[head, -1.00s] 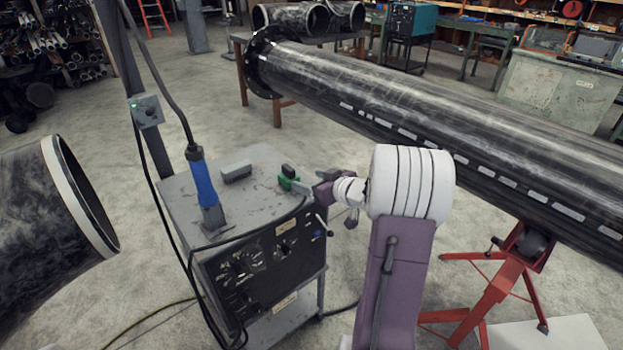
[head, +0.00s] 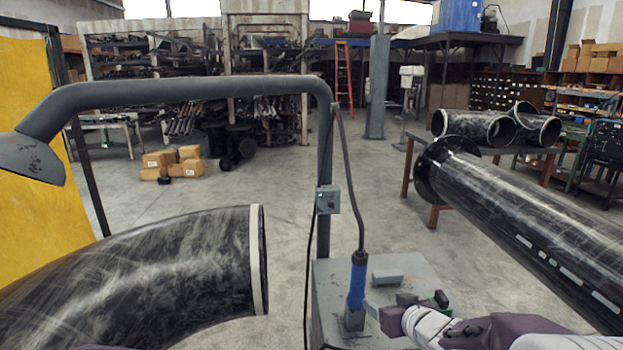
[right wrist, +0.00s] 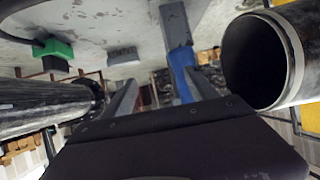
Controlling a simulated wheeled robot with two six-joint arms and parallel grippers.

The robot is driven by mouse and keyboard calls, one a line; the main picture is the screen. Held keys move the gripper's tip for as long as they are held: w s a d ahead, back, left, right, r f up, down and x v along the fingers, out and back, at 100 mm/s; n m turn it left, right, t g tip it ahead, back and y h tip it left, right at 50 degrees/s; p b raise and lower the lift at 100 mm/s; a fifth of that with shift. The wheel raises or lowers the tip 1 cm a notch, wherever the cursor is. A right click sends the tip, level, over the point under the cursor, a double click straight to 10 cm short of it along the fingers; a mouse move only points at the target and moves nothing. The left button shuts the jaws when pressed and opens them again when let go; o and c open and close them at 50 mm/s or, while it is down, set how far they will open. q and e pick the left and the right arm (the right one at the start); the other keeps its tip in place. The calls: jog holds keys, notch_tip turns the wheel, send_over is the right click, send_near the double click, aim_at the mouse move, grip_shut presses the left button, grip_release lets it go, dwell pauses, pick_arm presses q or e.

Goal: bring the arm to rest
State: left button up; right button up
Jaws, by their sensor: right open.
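My right gripper (head: 388,312) reaches in from the lower right of the head view, low over the cart's grey top. Its jaws are apart and nothing shows held in the right wrist view (right wrist: 160,92). A blue-handled torch (head: 357,284) stands upright in a grey holder (head: 354,320), just left of the gripper. In the right wrist view the torch's blue handle (right wrist: 184,82) shows beside the right-hand finger; I cannot tell whether they touch. My left gripper is not in view.
The cart top (head: 325,275) also bears a grey block (head: 387,277) and a green item (head: 441,299). A black elbow pipe (head: 150,275) lies left, a long flanged pipe (head: 530,220) right. A grey boom (head: 190,90) with a cable rises behind the cart. Open floor lies beyond.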

jog(key=s+f+m+g+h, duration=0.1)
jog(key=s+f+g, duration=0.4)
jog(key=s, duration=0.6)
jog(key=s+f+m+g+h, duration=0.1)
jog(key=s+f+g, duration=0.4)
jog(key=s, duration=0.7)
notch_tip(320, 180, down, 2)
jog(key=shift+a+g, duration=0.2)
jog(key=shift+g, duration=0.2)
